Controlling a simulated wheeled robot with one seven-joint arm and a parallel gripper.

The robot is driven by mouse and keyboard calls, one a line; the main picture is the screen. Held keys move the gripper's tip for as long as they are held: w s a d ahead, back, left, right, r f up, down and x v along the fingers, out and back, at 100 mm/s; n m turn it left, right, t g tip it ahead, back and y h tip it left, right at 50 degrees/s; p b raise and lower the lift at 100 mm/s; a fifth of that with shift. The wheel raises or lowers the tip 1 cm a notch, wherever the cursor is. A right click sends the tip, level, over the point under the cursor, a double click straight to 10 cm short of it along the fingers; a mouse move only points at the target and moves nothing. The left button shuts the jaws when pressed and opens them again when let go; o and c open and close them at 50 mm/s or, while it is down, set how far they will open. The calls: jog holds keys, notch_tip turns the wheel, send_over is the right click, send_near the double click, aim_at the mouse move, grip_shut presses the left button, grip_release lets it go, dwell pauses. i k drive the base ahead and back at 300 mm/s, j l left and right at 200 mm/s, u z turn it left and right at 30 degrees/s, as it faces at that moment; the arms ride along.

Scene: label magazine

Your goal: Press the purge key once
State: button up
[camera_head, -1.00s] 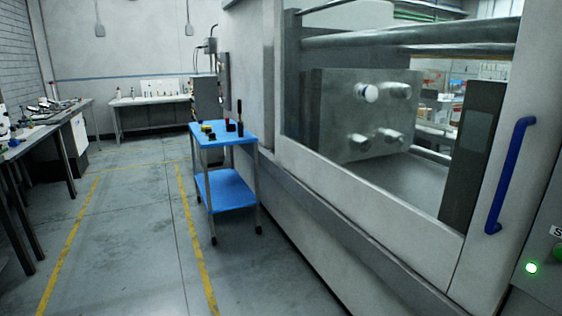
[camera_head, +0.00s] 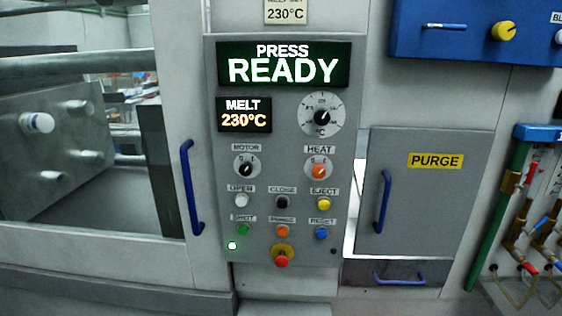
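The control panel (camera_head: 226,190) faces me in the middle of the view. Its lower row has a green key (camera_head: 243,230), an orange key (camera_head: 282,231) and a blue key (camera_head: 321,233). The label over the orange key is blurred but appears to read PURGE. The screen (camera_head: 284,66) reads PRESS READY. A yellow PURGE sign (camera_head: 435,160) is on a grey door (camera_head: 418,205) to the right. My gripper is not in view.
A red knob (camera_head: 281,261) on a yellow base sits just below the orange key. Above are white, black and yellow keys and the motor and heat dials. Blue handles (camera_head: 191,188) stick out left of the panel and on the grey door. Hoses and valves (camera_head: 532,220) stand at far right.

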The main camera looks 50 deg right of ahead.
aim_at(282, 232)
jog(key=k+l+z, duration=0.1)
jog(key=z, duration=1.2)
jog(key=l, duration=0.1)
